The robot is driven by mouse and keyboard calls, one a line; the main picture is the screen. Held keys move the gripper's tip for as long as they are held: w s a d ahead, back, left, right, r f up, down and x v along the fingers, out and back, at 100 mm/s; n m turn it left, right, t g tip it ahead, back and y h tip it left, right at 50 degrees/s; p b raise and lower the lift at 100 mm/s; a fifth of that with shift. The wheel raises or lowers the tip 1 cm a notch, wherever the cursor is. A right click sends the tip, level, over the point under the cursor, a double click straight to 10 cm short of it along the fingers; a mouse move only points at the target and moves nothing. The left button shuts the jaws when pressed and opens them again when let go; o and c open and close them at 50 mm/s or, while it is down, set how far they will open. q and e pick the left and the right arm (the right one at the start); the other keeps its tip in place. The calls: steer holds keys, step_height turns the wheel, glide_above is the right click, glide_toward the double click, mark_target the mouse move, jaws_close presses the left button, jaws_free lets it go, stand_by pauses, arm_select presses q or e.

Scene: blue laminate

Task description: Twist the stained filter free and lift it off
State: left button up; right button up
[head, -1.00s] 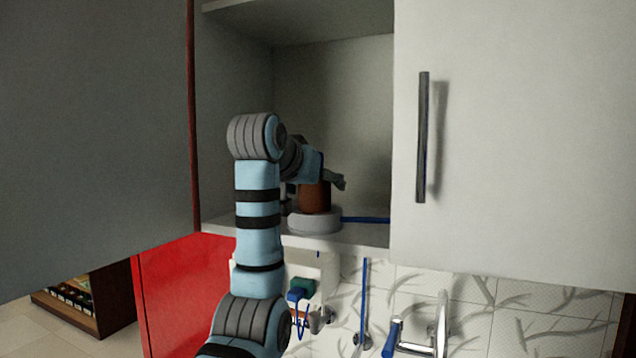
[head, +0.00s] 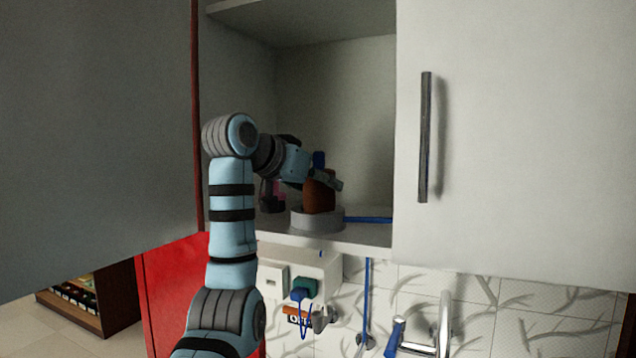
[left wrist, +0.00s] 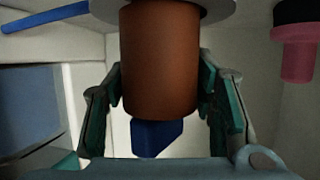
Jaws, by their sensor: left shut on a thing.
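The stained filter (head: 320,194) is a brown cylinder with a blue piece (head: 318,160) at its top. It stands at the round grey base (head: 316,219) on the floor of the open cabinet. My left gripper (head: 326,181) is shut on the filter, coming from the left. In the left wrist view the filter (left wrist: 160,60) fills the middle between the two fingers, with the grey base (left wrist: 218,8) at its upper end and the blue piece below. I cannot tell whether a gap separates filter and base. My right gripper is out of view.
A blue tube (head: 368,219) runs right from the base. A pink and black object (head: 272,194) stands behind my arm; it also shows in the left wrist view (left wrist: 298,50). Open door (head: 95,140) at left, closed door (head: 510,140) at right; tap (head: 442,325) below.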

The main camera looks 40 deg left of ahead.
arm_select(q)
steer(key=m+h, duration=0.2)
steer(key=h, duration=0.1)
steer(key=m+h, duration=0.2)
steer(key=shift+s+a+g, duration=0.1)
steer(key=shift+a+g, duration=0.2)
steer(key=shift+a, duration=0.05)
steer(key=shift+d, duration=0.1)
steer(key=shift+d, duration=0.1)
steer(key=o, duration=1.6)
steer(key=v, duration=0.7)
steer(key=shift+s, duration=0.25)
